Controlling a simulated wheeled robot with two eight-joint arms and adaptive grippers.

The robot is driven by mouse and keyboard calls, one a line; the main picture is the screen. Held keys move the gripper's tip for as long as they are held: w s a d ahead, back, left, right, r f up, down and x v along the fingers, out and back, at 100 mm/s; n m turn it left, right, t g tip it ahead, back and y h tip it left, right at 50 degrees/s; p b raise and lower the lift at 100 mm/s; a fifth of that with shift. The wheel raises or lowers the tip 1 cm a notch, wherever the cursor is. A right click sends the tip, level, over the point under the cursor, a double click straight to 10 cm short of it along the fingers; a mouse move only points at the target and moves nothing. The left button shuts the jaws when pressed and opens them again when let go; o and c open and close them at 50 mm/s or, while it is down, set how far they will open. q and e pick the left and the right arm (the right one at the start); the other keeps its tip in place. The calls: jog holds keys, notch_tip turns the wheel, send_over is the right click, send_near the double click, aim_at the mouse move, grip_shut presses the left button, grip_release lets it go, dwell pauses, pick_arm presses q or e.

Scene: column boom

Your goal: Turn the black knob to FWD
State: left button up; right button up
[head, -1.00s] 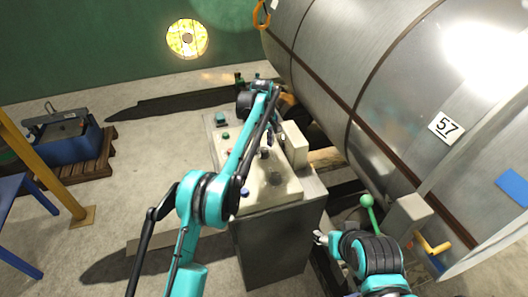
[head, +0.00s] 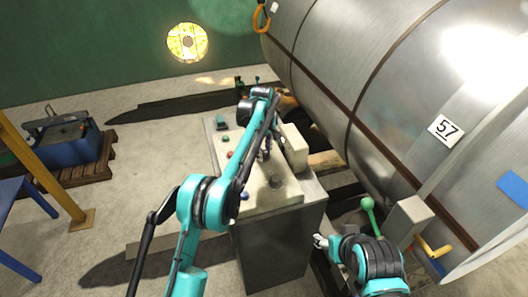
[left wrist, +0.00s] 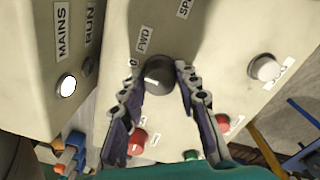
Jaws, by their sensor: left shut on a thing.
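The black knob (left wrist: 158,75) shows in the left wrist view on the cream console panel (left wrist: 225,30). The FWD label (left wrist: 143,40) is just above it in that view, and a 0 mark is at its upper left. My left gripper (left wrist: 160,86) has one finger on each side of the knob and is shut on it. In the head view my left gripper (head: 265,152) is over the console top and largely hides the knob. I cannot tell which way the knob points. My right gripper (head: 320,241) is low at the right, apart from the console; its jaws are too small to read.
The panel also bears a lit MAINS lamp (left wrist: 66,86), a pale round button (left wrist: 265,68), red buttons (left wrist: 137,141) and a green one (left wrist: 191,155). A raised box (head: 294,147) stands beside the gripper. A big metal drum (head: 370,80) and a green-knobbed lever (head: 367,203) are at the right.

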pick_arm(q)
jog(key=shift+r+m+p, duration=0.15)
jog(key=shift+m+p, duration=1.55)
jog(key=shift+m, duration=0.3)
jog(key=shift+m+p, duration=1.05)
jog(key=shift+m, duration=1.15)
jog(key=shift+f, duration=0.2)
jog(key=o, duration=1.2)
jog(key=shift+c, duration=0.2)
notch_tip(320, 180, up, 12)
jog(key=shift+a, duration=0.3)
